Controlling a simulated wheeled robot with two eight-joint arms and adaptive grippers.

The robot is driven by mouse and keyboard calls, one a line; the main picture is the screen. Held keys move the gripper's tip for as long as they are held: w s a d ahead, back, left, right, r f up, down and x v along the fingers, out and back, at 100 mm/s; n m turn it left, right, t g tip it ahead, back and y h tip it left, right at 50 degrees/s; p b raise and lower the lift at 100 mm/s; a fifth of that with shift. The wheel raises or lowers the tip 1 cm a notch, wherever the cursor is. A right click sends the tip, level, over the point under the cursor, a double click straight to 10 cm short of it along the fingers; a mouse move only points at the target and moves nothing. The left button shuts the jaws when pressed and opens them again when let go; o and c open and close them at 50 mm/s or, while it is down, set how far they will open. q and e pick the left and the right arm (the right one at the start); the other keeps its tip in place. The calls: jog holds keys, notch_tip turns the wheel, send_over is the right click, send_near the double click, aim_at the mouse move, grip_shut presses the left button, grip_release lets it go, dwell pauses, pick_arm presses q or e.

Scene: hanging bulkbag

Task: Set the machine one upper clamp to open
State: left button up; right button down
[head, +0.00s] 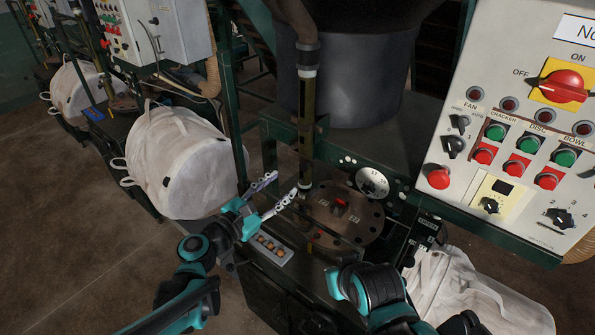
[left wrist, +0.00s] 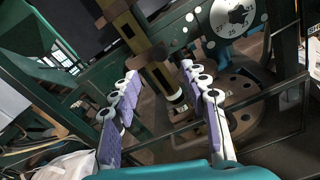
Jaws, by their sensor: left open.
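Machine one's grey control panel (head: 510,140) is at the right of the head view, its sign cut off by the edge. A brown round plate (head: 360,228) with a small red knob (head: 341,203) and little labels sits below the vertical tube (head: 306,120). I cannot tell which part is the upper clamp. My left gripper (head: 284,187) is open and empty, left of the plate and close to the tube's lower end. In the left wrist view its fingers (left wrist: 160,75) stand apart, with the tube (left wrist: 155,65) beyond and between them. My right gripper is not visible.
A white dial (head: 372,183) is beside the plate. A small box with a row of buttons (head: 268,248) lies below my left gripper. White bulk bags hang at left (head: 180,160) and lower right (head: 470,290). Green posts (head: 232,110) stand close to my left arm.

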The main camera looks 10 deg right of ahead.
aim_at(302, 168)
pick_arm(q)
jog(key=b+x, duration=0.1)
jog(key=x, duration=0.7)
jog(key=shift+s+r, duration=0.1)
jog(key=shift+r, duration=0.05)
grip_shut()
